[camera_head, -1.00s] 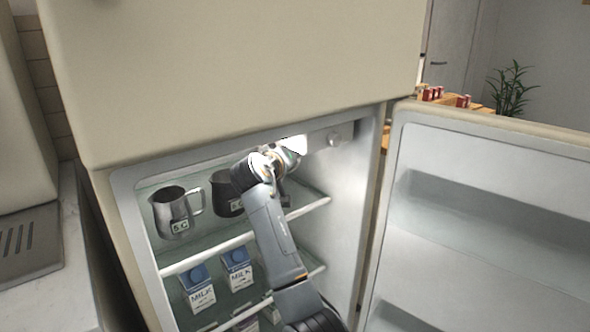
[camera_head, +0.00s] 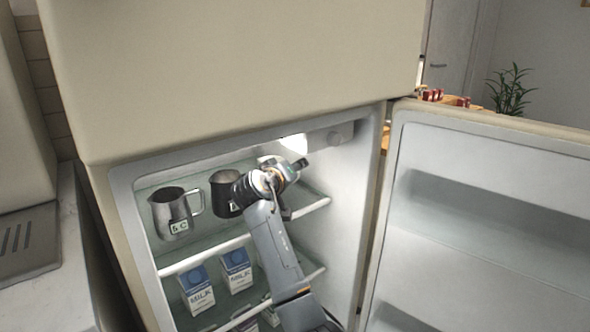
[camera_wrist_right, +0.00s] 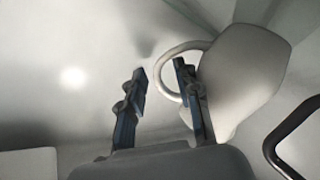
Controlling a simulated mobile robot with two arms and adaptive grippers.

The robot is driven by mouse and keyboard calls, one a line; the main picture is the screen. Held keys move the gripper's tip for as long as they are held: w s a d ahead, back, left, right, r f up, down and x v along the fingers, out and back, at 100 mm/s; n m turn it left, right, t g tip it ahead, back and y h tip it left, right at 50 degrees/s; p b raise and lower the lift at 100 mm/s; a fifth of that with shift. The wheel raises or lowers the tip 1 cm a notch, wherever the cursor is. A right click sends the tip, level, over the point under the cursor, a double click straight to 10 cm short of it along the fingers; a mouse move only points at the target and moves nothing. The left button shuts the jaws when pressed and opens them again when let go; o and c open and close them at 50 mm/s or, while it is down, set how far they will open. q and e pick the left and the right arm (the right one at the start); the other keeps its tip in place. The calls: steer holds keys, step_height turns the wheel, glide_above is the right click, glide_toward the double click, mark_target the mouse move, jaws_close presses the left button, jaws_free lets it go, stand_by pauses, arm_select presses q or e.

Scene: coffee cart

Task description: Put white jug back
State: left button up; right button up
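The white jug (camera_wrist_right: 243,72) shows in the right wrist view, with its curved handle toward my right gripper (camera_wrist_right: 160,68). The gripper is open, and the outer arc of the handle shows between its two fingers. No grip on the handle is visible; exact contact with the fingers is hard to tell. In the head view my right arm reaches into the upper shelf of the open fridge (camera_head: 342,215) and largely hides the white jug. My left gripper is not in view.
A steel jug (camera_head: 172,214) and a dark jug (camera_head: 225,193) stand on the glass shelf left of my arm. Milk cartons (camera_head: 197,291) stand on the shelf below. The fridge door (camera_head: 490,215) is open at the right. A counter (camera_head: 62,280) lies at the left.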

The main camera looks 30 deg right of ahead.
steer(key=shift+a+r, duration=0.15)
steer(key=p+v, duration=0.1)
steer(key=v, duration=0.5)
steer(key=shift+s+a, duration=0.2)
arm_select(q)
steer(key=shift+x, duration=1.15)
arm_select(e)
steer(key=v, duration=0.5)
steer(key=shift+s, duration=0.15)
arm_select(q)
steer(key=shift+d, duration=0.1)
